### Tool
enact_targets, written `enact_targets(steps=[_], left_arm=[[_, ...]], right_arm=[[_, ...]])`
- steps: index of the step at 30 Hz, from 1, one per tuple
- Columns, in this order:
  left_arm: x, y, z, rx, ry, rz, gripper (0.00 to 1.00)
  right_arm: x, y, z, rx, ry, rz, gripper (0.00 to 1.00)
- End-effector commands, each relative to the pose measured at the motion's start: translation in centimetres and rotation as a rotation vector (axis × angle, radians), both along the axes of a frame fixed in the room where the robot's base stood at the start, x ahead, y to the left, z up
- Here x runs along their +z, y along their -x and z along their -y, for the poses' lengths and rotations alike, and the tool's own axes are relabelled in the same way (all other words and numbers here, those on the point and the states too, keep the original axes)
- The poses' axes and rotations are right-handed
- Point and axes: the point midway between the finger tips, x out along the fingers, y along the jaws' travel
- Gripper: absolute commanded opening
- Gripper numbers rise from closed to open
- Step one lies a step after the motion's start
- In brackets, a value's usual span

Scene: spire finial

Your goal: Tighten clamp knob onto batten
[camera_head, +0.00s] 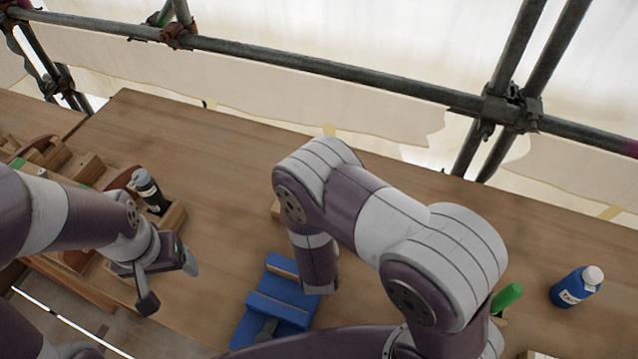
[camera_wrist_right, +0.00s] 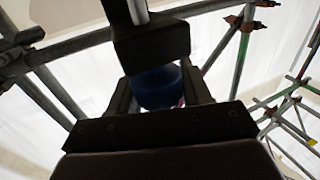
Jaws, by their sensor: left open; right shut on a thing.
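A blue block-like fixture (camera_head: 262,310) lies on the wooden deck in front of my right arm, with a wooden strip along its far part and a dark grey round piece at its near end. I cannot tell which part is the batten. My right gripper (camera_wrist_right: 160,98) is shut on a dark blue round thing (camera_wrist_right: 158,82); I cannot tell if it is the clamp knob. My right arm hides this gripper in the head view. My left gripper (camera_head: 170,283) is open and empty over the deck's near edge, left of the blue fixture.
A dark bottle-like tool (camera_head: 148,190) stands in a wooden holder at left, beside wooden racks. A blue bottle with a white cap (camera_head: 576,287) and a green handle (camera_head: 507,297) are at right. Scaffold tubes (camera_head: 300,60) run along the back. The mid-left deck is clear.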

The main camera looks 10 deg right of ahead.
Motion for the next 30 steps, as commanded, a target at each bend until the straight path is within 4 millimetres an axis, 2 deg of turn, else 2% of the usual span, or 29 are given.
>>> enact_targets(steps=[9, 24, 25, 26, 30], left_arm=[[-0.4, 0.0, 0.0, 0.0, 0.0, 0.0, 0.81], [-0.41, 0.0, 0.0, 0.0, 0.0, 0.0, 0.81], [-0.41, 0.0, 0.0, 0.0, 0.0, 0.0, 0.81], [-0.41, 0.0, 0.0, 0.0, 0.0, 0.0, 0.81], [-0.41, 0.0, 0.0, 0.0, 0.0, 0.0, 0.81]], right_arm=[[-0.04, 0.01, 0.16, -0.096, 0.0, 0.0, 0.17], [0.03, 0.0, 0.23, -0.111, 0.002, 0.0, 0.17], [0.03, 0.0, 0.23, -0.111, 0.002, 0.0, 0.58], [0.03, 0.0, 0.23, -0.111, 0.002, 0.0, 0.67], [0.03, 0.01, 0.24, -0.111, 0.001, 0.001, 0.69]])
